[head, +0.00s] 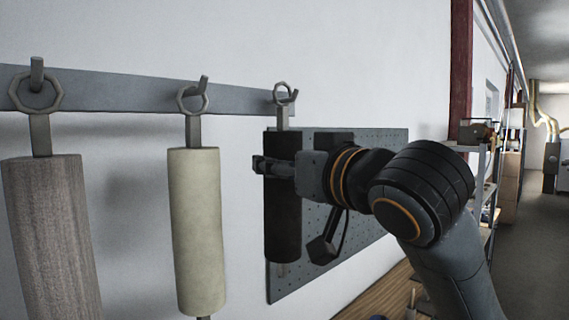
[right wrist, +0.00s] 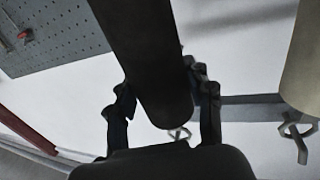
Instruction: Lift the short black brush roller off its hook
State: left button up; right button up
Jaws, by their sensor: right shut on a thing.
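The short black brush roller (head: 283,222) hangs upright by its ring (head: 284,93) from the rightmost hook of the rail in the head view. My right gripper (head: 262,166) comes in from the right and is shut on the roller's upper part. In the right wrist view the black roller (right wrist: 150,50) runs between the two fingers of the right gripper (right wrist: 160,95), one on each side. The ring still appears to be on the hook. My left gripper is not in view.
A cream roller (head: 196,230) and a brown-grey roller (head: 52,240) hang left of it on the grey rail (head: 120,92). A pegboard (head: 390,165) stands on the wall just behind the black roller. A shelf (head: 484,160) is at the right.

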jog(key=s+d, duration=0.5)
jog(key=shift+s+d+r+b, duration=0.15)
jog(key=shift+s+d+b, duration=0.2)
jog(key=shift+s+b, duration=0.1)
dwell(0.9)
jog(key=shift+w, duration=0.1)
